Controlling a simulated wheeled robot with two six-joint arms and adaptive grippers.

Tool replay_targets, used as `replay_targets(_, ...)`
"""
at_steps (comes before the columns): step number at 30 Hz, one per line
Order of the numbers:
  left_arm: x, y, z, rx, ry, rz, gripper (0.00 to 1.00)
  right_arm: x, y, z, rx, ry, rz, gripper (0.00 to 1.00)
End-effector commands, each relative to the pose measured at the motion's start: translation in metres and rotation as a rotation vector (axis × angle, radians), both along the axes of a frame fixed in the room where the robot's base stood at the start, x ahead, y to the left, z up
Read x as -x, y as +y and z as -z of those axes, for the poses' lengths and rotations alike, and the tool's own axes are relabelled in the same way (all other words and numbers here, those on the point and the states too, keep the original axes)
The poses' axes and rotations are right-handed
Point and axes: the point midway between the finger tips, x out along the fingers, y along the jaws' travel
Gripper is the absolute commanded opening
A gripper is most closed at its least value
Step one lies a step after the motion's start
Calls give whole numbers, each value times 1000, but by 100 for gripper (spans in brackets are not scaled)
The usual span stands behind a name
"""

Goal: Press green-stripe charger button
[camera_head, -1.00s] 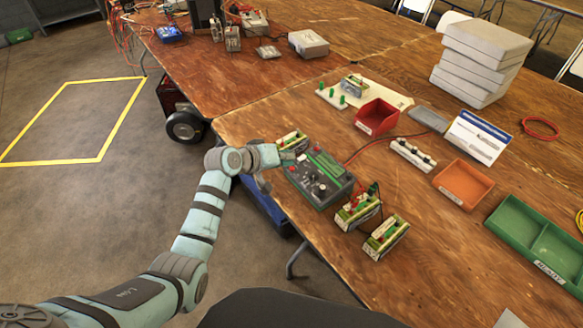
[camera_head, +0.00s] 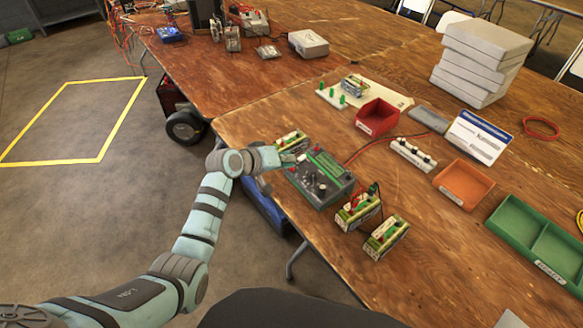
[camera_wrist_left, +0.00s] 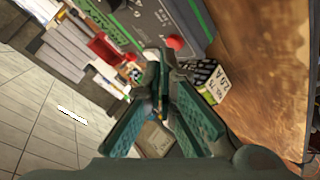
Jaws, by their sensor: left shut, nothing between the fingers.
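The charger (camera_head: 338,187) is a dark grey box with green stripes and black knobs, near the table's left edge in the head view. In the left wrist view the charger (camera_wrist_left: 150,14) fills the top, with a green stripe and a round red button (camera_wrist_left: 175,43). My left gripper (camera_head: 289,161) is beside the charger's left side in the head view. In the left wrist view its fingers (camera_wrist_left: 155,60) are shut and empty, with the tips just below and left of the red button. I cannot tell whether they touch the charger. My right gripper is not in view.
Battery packs stand beside the charger: one behind it (camera_head: 292,141), two in front (camera_head: 357,211) and (camera_head: 385,237). A red bin (camera_head: 377,116), an orange tray (camera_head: 464,183) and a green tray (camera_head: 540,240) lie to the right.

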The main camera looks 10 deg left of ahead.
Motion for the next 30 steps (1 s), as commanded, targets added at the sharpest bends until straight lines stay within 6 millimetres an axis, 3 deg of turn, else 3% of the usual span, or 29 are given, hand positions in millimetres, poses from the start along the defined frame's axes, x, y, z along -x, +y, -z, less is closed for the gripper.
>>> replay_targets(30, -1, -1, 9, 0, 2, 1, 0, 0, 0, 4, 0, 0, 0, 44)
